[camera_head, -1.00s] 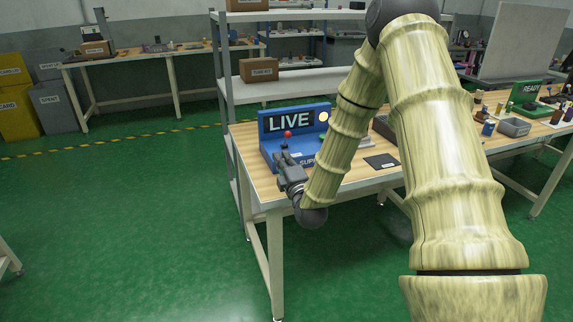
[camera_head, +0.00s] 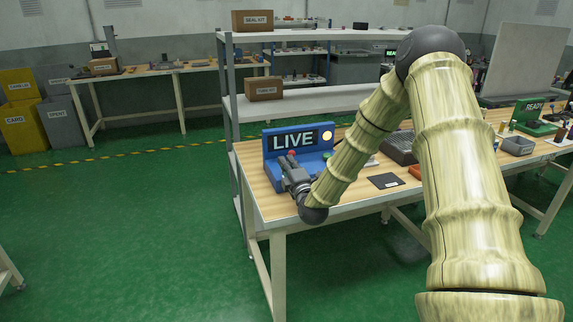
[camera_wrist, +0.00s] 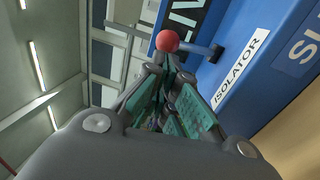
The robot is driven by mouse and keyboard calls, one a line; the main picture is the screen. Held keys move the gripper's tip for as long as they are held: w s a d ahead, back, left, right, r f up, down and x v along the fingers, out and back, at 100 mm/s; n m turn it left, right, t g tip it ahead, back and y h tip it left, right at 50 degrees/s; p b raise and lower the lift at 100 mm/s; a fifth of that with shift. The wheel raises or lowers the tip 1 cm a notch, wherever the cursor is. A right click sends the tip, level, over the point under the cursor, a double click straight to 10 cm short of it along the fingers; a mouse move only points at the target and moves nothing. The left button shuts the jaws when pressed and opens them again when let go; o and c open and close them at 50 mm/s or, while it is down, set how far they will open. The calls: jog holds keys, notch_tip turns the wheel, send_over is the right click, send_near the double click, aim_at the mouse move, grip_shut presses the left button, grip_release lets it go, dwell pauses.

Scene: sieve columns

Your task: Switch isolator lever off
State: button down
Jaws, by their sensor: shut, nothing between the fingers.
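The isolator is a blue unit (camera_head: 270,145) on the near left end of the wooden bench, with a LIVE sign and a lit pale lamp (camera_head: 327,137). Its lever has a red ball knob (camera_wrist: 167,41), which shows in the head view (camera_head: 291,153) just above my gripper. In the wrist view a dark rod (camera_wrist: 205,50) runs right from near the knob to the blue face, beside the ISOLATOR label (camera_wrist: 240,67). My gripper (camera_wrist: 163,66) is shut and empty, its green-padded fingertips just below the knob. I cannot tell whether they touch it. The gripper also shows in the head view (camera_head: 286,163).
A dark flat plate (camera_head: 385,181) and a grey tray (camera_head: 400,147) lie right of the unit on the bench. A shelf rack (camera_head: 285,105) stands behind, with a cardboard box (camera_head: 264,88). The green floor at left is clear.

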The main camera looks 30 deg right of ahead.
jog(key=shift+r+p, duration=0.2)
jog(key=shift+p, duration=0.15)
jog(key=shift+w+r+g+p, duration=0.1)
jog(key=shift+w+g+p, duration=0.05)
jog(key=shift+g+p, duration=0.15)
